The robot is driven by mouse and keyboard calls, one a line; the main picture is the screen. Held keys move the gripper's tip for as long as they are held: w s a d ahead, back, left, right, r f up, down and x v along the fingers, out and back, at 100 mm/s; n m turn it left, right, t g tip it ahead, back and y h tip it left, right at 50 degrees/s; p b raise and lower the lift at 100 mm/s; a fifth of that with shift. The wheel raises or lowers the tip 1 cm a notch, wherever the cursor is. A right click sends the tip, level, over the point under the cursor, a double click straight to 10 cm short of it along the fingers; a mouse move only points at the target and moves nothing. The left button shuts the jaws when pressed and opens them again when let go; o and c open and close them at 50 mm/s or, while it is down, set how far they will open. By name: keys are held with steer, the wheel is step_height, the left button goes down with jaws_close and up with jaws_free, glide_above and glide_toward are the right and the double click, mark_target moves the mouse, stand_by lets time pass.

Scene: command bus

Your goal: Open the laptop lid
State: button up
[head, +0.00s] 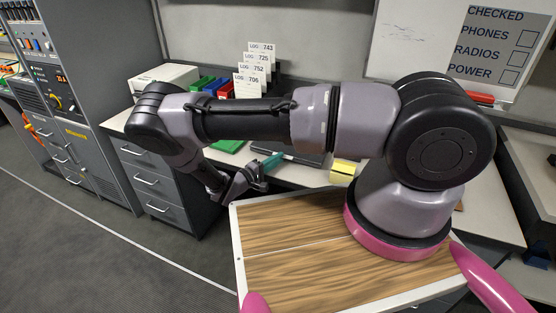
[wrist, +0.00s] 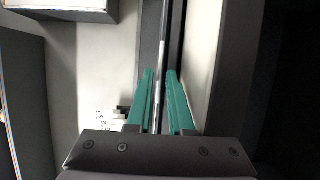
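The dark laptop (head: 300,155) lies on the white counter in the head view, mostly hidden behind my arm. My gripper (head: 270,162) is at its left front side, with its teal fingers pointing toward it. In the wrist view, the two teal fingers of my gripper (wrist: 159,74) stand a little apart. A long, dark, narrow edge with a pale strip, which looks like the laptop (wrist: 174,40), runs between and beyond the fingertips. I cannot tell whether the fingers touch it. How far the lid is raised is hidden.
Yellow sticky notes (head: 343,170) lie on the counter right of the laptop. A green item (head: 228,146) lies left of it. Log cards (head: 250,85) and a white box-like device (head: 160,78) stand behind. Grey drawers (head: 155,185) are below the counter; open floor lies in front.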

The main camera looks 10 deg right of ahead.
steer(key=shift+w+d, duration=0.15)
steer(key=shift+d, duration=0.1)
jaws_close()
stand_by(1.4)
